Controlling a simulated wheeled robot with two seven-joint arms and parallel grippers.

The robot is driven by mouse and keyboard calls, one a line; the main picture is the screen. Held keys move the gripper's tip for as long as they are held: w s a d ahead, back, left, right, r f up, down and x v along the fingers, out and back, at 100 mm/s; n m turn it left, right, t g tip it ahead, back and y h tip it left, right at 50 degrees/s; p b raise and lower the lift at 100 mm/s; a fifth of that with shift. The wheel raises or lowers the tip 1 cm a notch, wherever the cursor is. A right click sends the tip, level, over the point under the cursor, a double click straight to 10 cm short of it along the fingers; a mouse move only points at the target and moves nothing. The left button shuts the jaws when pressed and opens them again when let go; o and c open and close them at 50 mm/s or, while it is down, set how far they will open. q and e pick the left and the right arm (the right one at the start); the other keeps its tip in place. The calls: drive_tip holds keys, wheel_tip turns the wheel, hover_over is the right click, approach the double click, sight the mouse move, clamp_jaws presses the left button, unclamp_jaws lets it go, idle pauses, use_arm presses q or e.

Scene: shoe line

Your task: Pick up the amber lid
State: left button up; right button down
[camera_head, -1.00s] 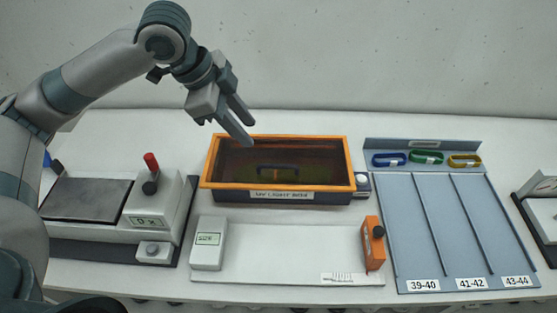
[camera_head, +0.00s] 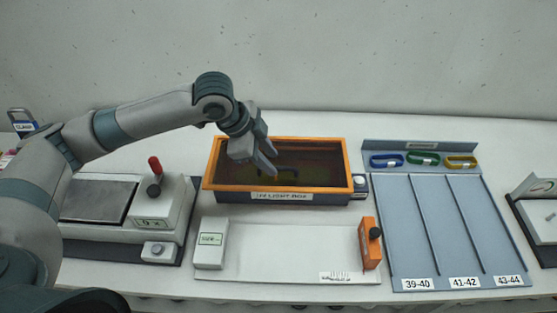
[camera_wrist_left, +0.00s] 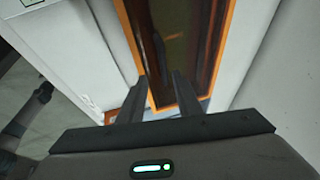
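The amber lid (camera_head: 315,160) is a dark see-through panel with an orange frame, lying on the UV light box (camera_head: 230,196). Its dark handle (camera_head: 278,176) shows near the middle in the head view, partly behind my fingers. My left gripper (camera_head: 273,162) is above the left part of the lid, its fingers apart with nothing between them. In the left wrist view, the lid (camera_wrist_left: 190,45) runs up from beyond the two open fingertips (camera_wrist_left: 160,85). My right gripper is not in view.
A press-like device with a red-topped lever (camera_head: 155,170) stands at the left. A white measuring board (camera_head: 290,245) with an orange slider (camera_head: 368,245) lies in front of the box. A blue-grey sorting rack (camera_head: 440,220) with coloured bands stands at the right.

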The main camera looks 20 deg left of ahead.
sight(278, 168)
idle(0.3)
use_arm(q)
drive_tip(key=shift+w+d+f+p, duration=0.1)
drive_tip(key=shift+w+f+p, duration=0.25)
drive_tip(key=shift+f+p, duration=0.25)
drive_tip(key=p+x, duration=0.1)
drive_tip(key=x, duration=0.2)
drive_tip(key=shift+w, duration=0.2)
drive_tip(key=shift+w+f, duration=0.1)
drive_tip(key=shift+f, duration=0.35)
clamp_jaws()
drive_tip(key=shift+r, duration=0.1)
idle(0.6)
